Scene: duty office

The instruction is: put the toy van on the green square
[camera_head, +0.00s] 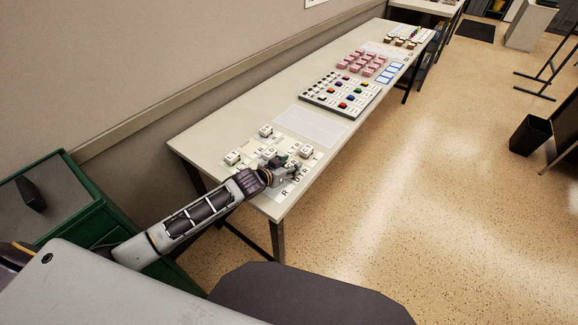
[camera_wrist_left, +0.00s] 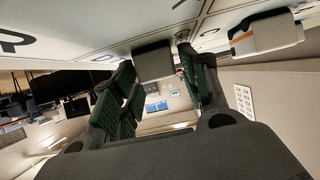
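The white board (camera_head: 326,97) at mid-table carries several small coloured pieces. They are too small for me to tell which is the toy van, and I cannot make out the green square with certainty. My left gripper (camera_head: 291,168) is low over the near end of the table, among white letter cubes, well short of that board. In the left wrist view its two green-padded fingers (camera_wrist_left: 158,82) stand apart. My right gripper is not in view.
White letter cubes (camera_head: 233,157) stand around my left gripper on a lettered mat. A blank pale sheet (camera_head: 310,126) lies beyond them. Pink blocks (camera_head: 361,63) and blue-edged cards (camera_head: 389,74) are farther along.

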